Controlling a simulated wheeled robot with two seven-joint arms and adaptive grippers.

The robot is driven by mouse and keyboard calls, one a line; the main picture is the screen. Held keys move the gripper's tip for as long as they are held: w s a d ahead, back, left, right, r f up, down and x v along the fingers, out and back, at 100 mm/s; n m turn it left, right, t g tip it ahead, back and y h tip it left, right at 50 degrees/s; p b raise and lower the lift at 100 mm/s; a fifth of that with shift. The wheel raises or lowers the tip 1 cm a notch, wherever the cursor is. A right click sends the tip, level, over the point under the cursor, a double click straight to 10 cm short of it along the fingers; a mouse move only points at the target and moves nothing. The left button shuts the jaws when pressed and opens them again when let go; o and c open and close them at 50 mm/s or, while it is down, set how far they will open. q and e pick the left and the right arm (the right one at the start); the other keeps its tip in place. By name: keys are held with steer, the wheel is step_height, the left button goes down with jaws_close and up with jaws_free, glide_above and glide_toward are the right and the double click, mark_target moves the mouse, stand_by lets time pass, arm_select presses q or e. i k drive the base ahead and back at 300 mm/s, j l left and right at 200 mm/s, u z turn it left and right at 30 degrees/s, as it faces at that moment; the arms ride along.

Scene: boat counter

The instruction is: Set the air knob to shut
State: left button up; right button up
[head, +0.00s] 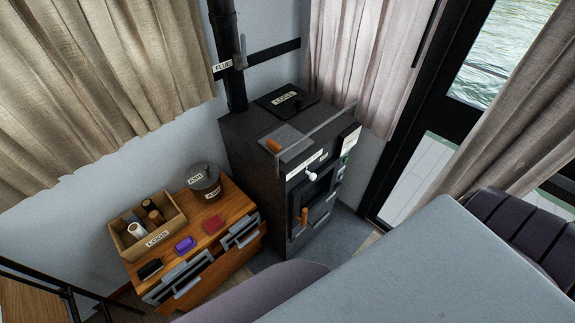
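A dark stove (258,165) stands in the corner at the middle of the head view. A small white knob (312,177) sits on its front, below a pale label strip (305,162) too small to read. This looks like the air knob, but I cannot tell its setting. A wooden handle (304,216) is lower on the front, and another wooden grip (273,146) is at the top front edge by a grey plate. Neither of my grippers shows in the head view, so nothing of mine is seen touching the stove.
A wooden cabinet (215,252) left of the stove bears a crate (128,243) labelled LOGS, an ASH pot (204,181) and small coloured items. A black flue pipe (228,60) rises behind. A grey tabletop (430,265) fills the lower right, with dark floor before the stove.

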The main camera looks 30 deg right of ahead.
mark_target(313, 176)
steer(key=z, duration=1.3)
